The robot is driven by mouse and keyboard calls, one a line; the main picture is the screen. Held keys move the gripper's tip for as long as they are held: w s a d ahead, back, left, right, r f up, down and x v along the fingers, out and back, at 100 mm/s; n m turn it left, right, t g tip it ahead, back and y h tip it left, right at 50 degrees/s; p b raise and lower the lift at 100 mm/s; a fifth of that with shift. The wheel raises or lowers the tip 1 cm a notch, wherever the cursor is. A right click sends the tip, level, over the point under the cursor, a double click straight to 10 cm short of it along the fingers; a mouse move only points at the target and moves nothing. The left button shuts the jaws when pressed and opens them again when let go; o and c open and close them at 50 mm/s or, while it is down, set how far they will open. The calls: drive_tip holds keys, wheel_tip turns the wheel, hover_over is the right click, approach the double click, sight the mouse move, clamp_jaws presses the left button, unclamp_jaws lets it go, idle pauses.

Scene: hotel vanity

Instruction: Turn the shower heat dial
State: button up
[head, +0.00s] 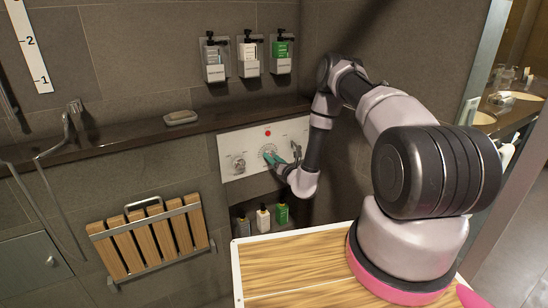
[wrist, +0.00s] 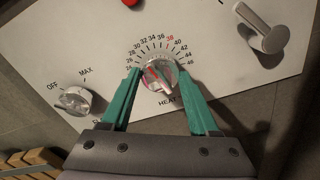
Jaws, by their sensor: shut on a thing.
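The shower heat dial (wrist: 160,76) is a round silver knob with a red mark, labelled HEAT, ringed by numbers from the twenties to the forties. It sits on a white control panel (head: 234,177) set in the tiled wall. My gripper (wrist: 160,78) has its two green fingers on either side of the dial, shut on it. In the head view my gripper (head: 272,154) reaches the middle of the panel, and its fingers partly hide the dial.
A second knob (wrist: 74,101) marked OFF and MAX is left of the dial, and a silver lever (wrist: 262,33) is at the upper right. A red button (head: 267,133) is above. A stone ledge (head: 210,125) runs over the panel; a niche (head: 238,211) with bottles is below.

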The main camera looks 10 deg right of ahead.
drive_tip(key=shift+a+m, duration=0.15)
drive_tip(key=shift+m, duration=0.45)
drive_tip(key=shift+s, duration=0.1)
drive_tip(key=o, duration=1.4)
drive_tip(key=shift+a, duration=0.1)
drive_tip(key=shift+c, duration=0.2)
wheel_tip(320, 180, up, 10)
drive_tip(key=shift+r, duration=0.1)
